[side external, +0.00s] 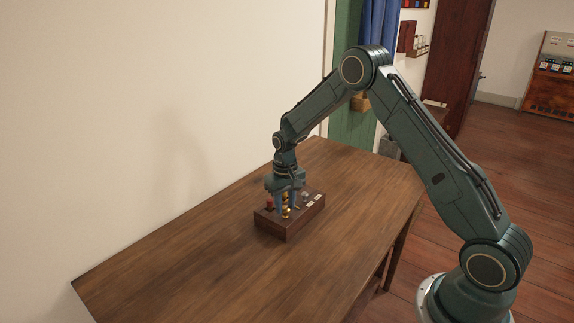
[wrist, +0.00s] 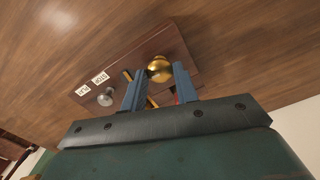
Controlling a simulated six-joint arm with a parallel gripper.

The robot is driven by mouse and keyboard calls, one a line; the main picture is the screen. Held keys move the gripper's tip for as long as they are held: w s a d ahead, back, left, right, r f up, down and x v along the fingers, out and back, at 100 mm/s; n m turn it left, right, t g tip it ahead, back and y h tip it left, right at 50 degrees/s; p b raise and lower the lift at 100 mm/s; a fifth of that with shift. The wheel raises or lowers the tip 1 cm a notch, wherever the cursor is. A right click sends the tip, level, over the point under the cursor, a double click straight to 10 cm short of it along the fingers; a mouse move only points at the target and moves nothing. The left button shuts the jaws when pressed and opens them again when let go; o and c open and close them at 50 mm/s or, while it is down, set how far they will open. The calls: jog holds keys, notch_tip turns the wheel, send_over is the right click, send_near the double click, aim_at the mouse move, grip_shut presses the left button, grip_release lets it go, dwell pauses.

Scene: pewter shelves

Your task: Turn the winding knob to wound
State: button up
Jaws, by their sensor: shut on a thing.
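A dark wooden box (side external: 277,231) with knobs on its top sits on the table. My gripper (side external: 286,209) points down over it. In the wrist view my gripper (wrist: 158,83) has its two blue fingers on either side of a round brass knob (wrist: 160,68), shut on it. The brass knob also shows between the fingers in the side view (side external: 286,211). A silver knob (wrist: 106,97) stands beside it on the box, next to two small white labels (wrist: 92,83); their lettering is too small to read surely. Part of the box top is hidden behind the fingers.
A red part (side external: 269,204) stands at the box's left end. The wooden table (side external: 200,260) is otherwise clear around the box. A pale wall (side external: 150,120) runs along the table's far left side. Shelves and a blue curtain (side external: 378,35) are in the background.

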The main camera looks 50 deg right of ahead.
aim_at(286, 207)
jog(key=m, duration=0.4)
jog(key=shift+m, duration=0.4)
jog(key=m, duration=0.4)
jog(key=shift+m, duration=0.3)
jog(key=m, duration=0.4)
jog(key=shift+m, duration=1.9)
jog(key=o, duration=1)
jog(key=shift+r, duration=0.1)
notch_tip(286, 207, up, 14)
jog(key=shift+f, duration=0.15)
